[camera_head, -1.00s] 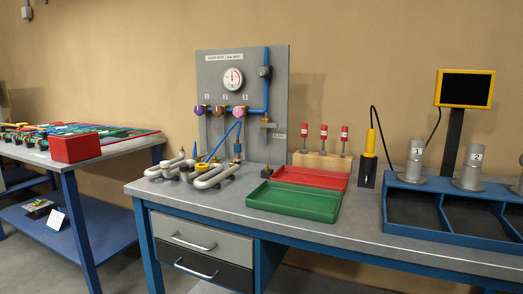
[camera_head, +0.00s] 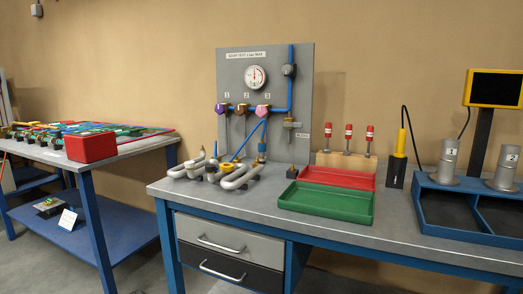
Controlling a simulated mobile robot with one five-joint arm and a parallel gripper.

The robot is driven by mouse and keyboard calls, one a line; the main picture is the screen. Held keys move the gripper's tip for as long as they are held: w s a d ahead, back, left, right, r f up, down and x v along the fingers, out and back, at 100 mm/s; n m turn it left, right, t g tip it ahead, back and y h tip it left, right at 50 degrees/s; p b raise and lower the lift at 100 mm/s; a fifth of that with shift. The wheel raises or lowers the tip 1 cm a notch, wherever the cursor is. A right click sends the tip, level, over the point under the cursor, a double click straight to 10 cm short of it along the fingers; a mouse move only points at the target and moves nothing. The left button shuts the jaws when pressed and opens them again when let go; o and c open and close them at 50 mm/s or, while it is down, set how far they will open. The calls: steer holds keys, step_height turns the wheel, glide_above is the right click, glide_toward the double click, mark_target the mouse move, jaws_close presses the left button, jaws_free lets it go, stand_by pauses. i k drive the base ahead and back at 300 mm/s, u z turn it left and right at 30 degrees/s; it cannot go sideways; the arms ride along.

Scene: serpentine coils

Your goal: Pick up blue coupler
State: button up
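Small blue parts show around the grey serpentine coils (camera_head: 240,175) on the workbench, at the foot of the grey test panel (camera_head: 225,90). A blue upright fitting (camera_head: 262,147) stands behind the coils. A thin blue hose (camera_head: 249,141) slants from the panel down to the coils. A small blue tip (camera_head: 215,149) stands at the coils' left. Which of these is the blue coupler, I cannot tell at this size. My gripper is not in view.
A green tray (camera_head: 326,219) and a red tray (camera_head: 337,178) lie right of the coils. A blue rack (camera_head: 452,228) with grey cylinders (camera_head: 448,158) stands farther right. A second table at left holds a red box (camera_head: 91,147). Floor shows between the tables.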

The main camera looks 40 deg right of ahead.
mark_target(262, 146)
steer(key=z, duration=0.1)
steer(key=i, duration=1.65)
steer(key=u, duration=0.1)
